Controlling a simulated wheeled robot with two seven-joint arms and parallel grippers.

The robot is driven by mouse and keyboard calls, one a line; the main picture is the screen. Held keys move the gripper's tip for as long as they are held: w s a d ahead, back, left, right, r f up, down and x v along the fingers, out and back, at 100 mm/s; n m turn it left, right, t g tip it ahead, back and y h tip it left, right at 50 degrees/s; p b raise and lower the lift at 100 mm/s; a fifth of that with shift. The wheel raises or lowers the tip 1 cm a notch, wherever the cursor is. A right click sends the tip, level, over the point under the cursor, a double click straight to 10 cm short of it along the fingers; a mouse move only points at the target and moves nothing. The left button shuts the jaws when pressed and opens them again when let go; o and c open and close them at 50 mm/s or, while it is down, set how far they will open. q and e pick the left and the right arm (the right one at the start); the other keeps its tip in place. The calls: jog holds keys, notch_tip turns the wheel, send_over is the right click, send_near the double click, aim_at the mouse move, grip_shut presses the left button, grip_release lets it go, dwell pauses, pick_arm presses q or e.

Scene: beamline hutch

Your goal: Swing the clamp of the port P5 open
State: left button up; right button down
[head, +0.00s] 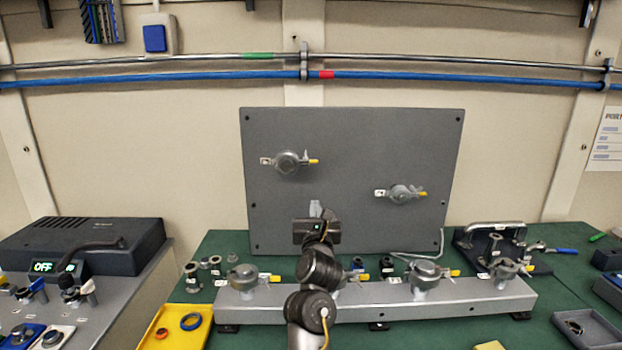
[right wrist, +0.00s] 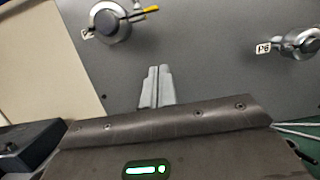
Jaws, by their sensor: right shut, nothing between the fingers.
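The grey upright panel (head: 350,225) carries two ports with round clamps. The upper left port (head: 288,161) has a yellow-tipped lever (head: 313,161) pointing right; its tag is too small to read. It also shows at the top of the right wrist view (right wrist: 112,22). The lower right port (head: 404,194) reads P6 in the right wrist view (right wrist: 302,42), so the upper left one is likely P5. My right gripper (head: 316,205) is shut and empty, in front of the panel, below and slightly right of the upper left port, apart from it. My left gripper is out of view.
A grey rail (head: 460,299) with several clamped ports stands in front of the panel, partly behind my right arm. A yellow tray (head: 158,338) with rings lies front left. A dark instrument box (head: 125,240) stands left. Space around the upper left port is clear.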

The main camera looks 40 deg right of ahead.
jog(key=w+d+r+p, duration=0.5)
jog(key=w+r+p, duration=0.1)
jog(key=w+p, duration=0.1)
jog(key=shift+d+r, duration=0.4)
jog(key=shift+w, duration=0.1)
jog(key=shift+w, duration=0.1)
